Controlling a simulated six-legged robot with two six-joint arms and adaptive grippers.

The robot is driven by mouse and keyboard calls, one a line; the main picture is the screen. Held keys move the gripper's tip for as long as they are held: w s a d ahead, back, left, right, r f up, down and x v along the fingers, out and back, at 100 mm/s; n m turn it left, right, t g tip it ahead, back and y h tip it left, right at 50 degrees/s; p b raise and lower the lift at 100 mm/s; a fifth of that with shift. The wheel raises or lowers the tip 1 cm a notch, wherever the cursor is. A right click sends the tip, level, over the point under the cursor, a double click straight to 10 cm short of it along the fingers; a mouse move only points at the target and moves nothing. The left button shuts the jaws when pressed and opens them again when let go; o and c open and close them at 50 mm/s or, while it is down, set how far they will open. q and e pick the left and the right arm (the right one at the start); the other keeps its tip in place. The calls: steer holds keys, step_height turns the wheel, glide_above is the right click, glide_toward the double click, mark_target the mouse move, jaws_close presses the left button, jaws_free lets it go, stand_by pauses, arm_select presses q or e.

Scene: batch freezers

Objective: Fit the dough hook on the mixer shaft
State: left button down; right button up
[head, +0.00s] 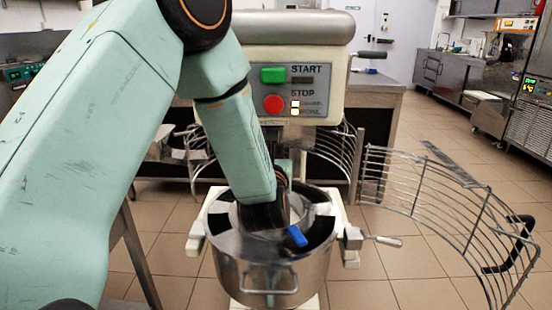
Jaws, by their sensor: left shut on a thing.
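The mixer (346,62) stands ahead of me, with a green START button and a red STOP button on its head. Its steel bowl (290,270) is below the head. My left arm comes in from the left, and my left gripper (268,217) points down over the bowl's mouth, below the mixer head. It is shut on the dough hook, which my arm and gripper hide almost entirely. A small blue piece (297,236) shows beside the gripper. The mixer shaft is hidden behind my arm, so I cannot tell whether hook and shaft touch. My right gripper is not in view.
The wire bowl guard (460,215) is swung open to the right, with a black handle at its end. A lever (383,240) sticks out right of the bowl. A steel table (376,95) stands behind the mixer. The tiled floor at right is mostly clear.

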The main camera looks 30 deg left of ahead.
arm_select(q)
steer(key=shift+w+d+n+g+y+b, duration=0.1)
steer(key=shift+n+g+y+b, duration=0.35)
steer(key=shift+n+g+y, duration=0.75)
steer(key=c, duration=1.1)
jaws_free()
